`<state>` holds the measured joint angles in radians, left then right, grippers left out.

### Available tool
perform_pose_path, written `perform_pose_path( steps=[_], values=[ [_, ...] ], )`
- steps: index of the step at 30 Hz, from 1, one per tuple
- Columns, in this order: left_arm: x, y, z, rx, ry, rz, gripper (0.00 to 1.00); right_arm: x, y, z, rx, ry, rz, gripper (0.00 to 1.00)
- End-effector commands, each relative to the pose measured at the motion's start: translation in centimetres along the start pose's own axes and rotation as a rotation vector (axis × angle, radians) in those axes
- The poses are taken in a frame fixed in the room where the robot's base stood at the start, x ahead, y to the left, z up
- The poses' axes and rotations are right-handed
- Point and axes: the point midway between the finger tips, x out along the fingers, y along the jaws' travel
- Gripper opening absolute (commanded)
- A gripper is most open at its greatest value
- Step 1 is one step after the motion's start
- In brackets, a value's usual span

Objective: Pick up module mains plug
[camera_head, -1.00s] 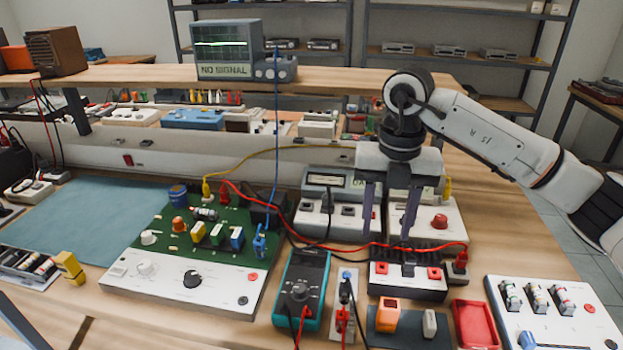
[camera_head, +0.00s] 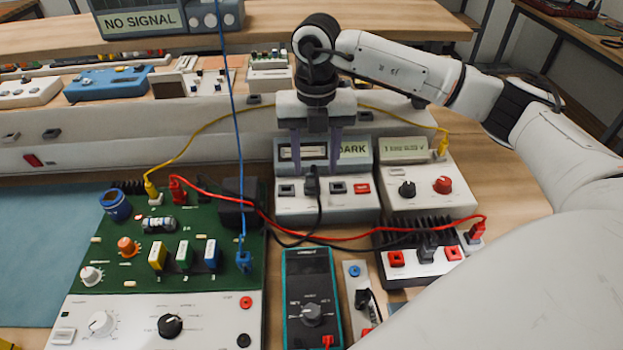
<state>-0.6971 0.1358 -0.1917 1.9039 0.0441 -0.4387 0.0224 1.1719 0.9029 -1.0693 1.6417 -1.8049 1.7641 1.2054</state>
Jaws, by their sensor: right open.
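A black plug (camera_head: 312,183) with a black cable stands in the front panel of the white-and-grey module (camera_head: 352,208) whose display reads DARK. My right gripper (camera_head: 316,172) points down at this module. Its two fingers are apart, one on each side of the plug's column in the picture, with nothing seen between them but the module and plug. I cannot tell whether the fingertips touch anything. Another black plug (camera_head: 428,246) stands in the black finned unit (camera_head: 400,272) to the right. My left gripper is not in view.
A green circuit board (camera_head: 205,225) with knobs and components lies at left. A teal multimeter (camera_head: 310,292) stands in front. Red (camera_head: 345,238), yellow (camera_head: 195,132) and blue (camera_head: 233,120) leads cross the bench. My right arm covers the lower right.

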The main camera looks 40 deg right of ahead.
Motion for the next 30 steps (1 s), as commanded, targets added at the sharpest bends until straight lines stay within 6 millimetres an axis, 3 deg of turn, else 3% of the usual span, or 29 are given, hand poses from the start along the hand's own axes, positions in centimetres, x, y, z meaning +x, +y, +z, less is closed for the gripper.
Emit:
perform_pose_path(
  steps=[9, 17, 24, 30],
  values=[
    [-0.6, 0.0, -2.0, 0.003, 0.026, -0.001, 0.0, 4.2, 0.5, 0.4, -0.001, 0.001, -0.001, 0.45],
    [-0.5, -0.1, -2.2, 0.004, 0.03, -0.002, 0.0, 4.5, 0.5, 0.4, -0.001, 0.0, 0.0, 0.45],
    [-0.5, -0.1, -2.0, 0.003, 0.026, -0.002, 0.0, 4.5, 0.5, 0.4, -0.001, 0.0, 0.0, 0.06],
    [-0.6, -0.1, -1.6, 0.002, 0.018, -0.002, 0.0, 4.4, 0.5, 0.4, -0.001, 0.0, 0.001, 0.02]
  ],
)
